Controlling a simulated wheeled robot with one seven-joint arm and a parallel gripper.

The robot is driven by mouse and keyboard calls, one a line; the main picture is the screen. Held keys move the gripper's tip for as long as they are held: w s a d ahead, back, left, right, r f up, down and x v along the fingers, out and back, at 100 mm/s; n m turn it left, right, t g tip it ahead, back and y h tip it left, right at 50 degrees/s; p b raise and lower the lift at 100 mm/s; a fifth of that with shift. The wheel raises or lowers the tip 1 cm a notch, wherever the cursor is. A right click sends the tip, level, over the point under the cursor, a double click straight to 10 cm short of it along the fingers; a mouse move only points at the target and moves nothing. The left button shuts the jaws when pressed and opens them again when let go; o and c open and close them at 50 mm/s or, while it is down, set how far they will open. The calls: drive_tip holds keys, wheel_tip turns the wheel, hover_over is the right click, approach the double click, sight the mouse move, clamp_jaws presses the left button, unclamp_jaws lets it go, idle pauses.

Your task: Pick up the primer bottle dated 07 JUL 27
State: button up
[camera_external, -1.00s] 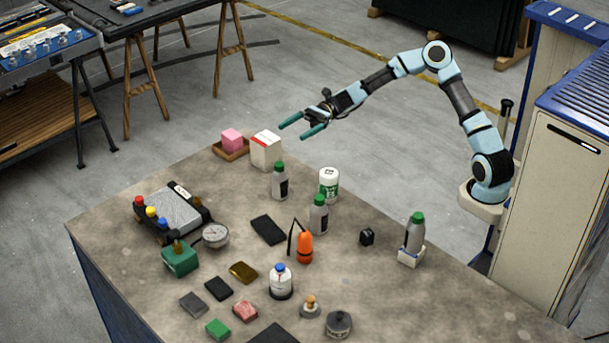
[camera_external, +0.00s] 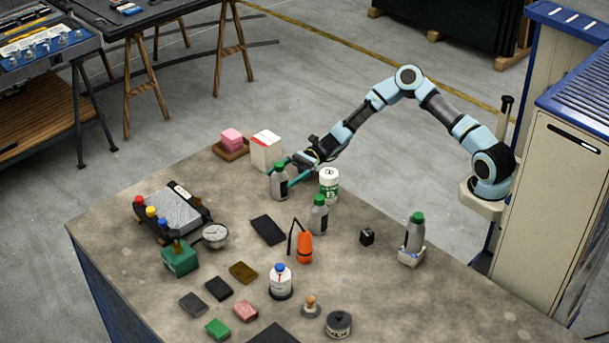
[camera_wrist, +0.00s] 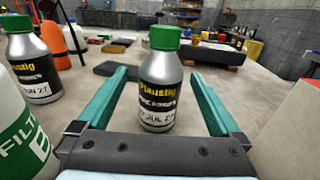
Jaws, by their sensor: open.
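A grey primer bottle with a green cap and dark label (camera_external: 280,184) stands upright near the table's back edge. In the wrist view this bottle (camera_wrist: 160,98) is between the fingers of my open gripper (camera_wrist: 159,73), with gaps on both sides. Its date ends in "JUL 27"; I cannot read the day surely. My gripper also shows around it in the external view (camera_external: 279,172).
A white tub with green lettering (camera_external: 329,184) stands close to my gripper's right. A white and red carton (camera_external: 266,150) is close on the left, beside a tray of pink blocks (camera_external: 231,153). An orange bottle (camera_external: 305,248) and several small items fill the front.

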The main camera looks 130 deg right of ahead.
sight(274, 182)
drive_tip(key=w+p, duration=0.1)
drive_tip(key=w, duration=0.3)
drive_tip(key=shift+a+p, duration=0.1)
drive_tip(key=shift+p, duration=0.25)
drive_tip(key=shift+w, duration=0.4)
clamp_jaws()
